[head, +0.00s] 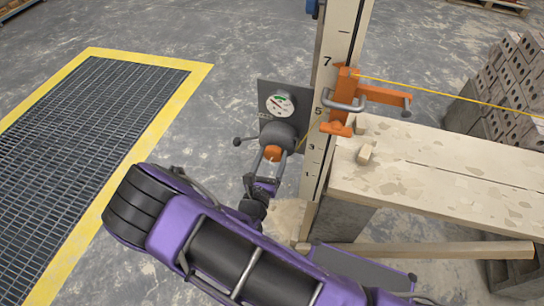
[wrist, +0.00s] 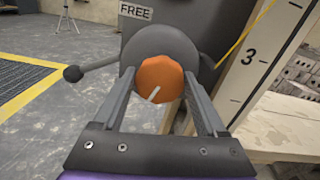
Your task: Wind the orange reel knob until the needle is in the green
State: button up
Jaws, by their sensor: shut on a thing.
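The orange reel knob (wrist: 160,82) sits on the front of a round grey reel (wrist: 178,44) in the wrist view, with a pale mark line pointing down and left. In the head view the knob (head: 272,153) shows just beyond my gripper. My gripper (wrist: 160,86) has its two fingers on either side of the knob and is shut on it; it also shows in the head view (head: 268,165). The round white gauge (head: 280,103) is above the reel on a dark plate; a green zone and a needle show, but the needle's exact reading is too small to tell.
A lever with a black ball end (wrist: 73,74) sticks out left of the reel. A marked upright staff (head: 322,115) with an orange bracket (head: 345,85) and yellow line stands right, beside a plank bench (head: 450,170). A yellow-edged floor grate (head: 90,100) lies left.

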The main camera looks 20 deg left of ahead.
jog(key=c, duration=0.4)
jog(key=shift+m, duration=0.4)
jog(key=m, duration=0.5)
jog(key=shift+d+f+b, duration=0.1)
jog(key=shift+b, duration=0.25)
jog(key=m+b, duration=0.1)
jog(key=m, duration=0.4)
jog(key=shift+m+b, duration=0.4)
jog(key=o, duration=1.3)
jog(key=shift+s, duration=0.1)
